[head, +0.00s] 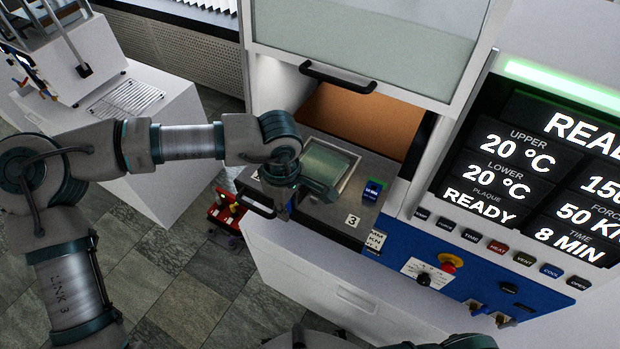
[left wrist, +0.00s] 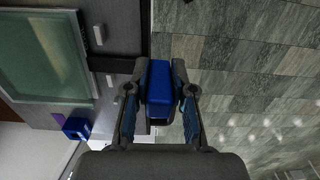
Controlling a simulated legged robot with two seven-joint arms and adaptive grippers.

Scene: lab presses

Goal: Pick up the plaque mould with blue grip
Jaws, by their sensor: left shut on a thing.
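The plaque mould (head: 325,163) is a flat metal plate with a greenish, glassy middle, lying at the mouth of the press. The same plate (left wrist: 45,50) fills the upper left of the left wrist view. My left gripper (head: 288,200) is over the plate's front edge in the head view, and my arm hides part of it. In the left wrist view, my left gripper (left wrist: 160,88) is shut on a blue grip (left wrist: 158,75), with a finger on each side. The joint between grip and plate is not clear. My right gripper is not in view.
The press opening (head: 365,118) is behind the plate, under a raised door with a black handle (head: 337,78). A display (head: 540,170) reads READY. A control panel (head: 450,270) with an emergency knob is below it. A red trolley (head: 228,212) stands on the tiled floor, left.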

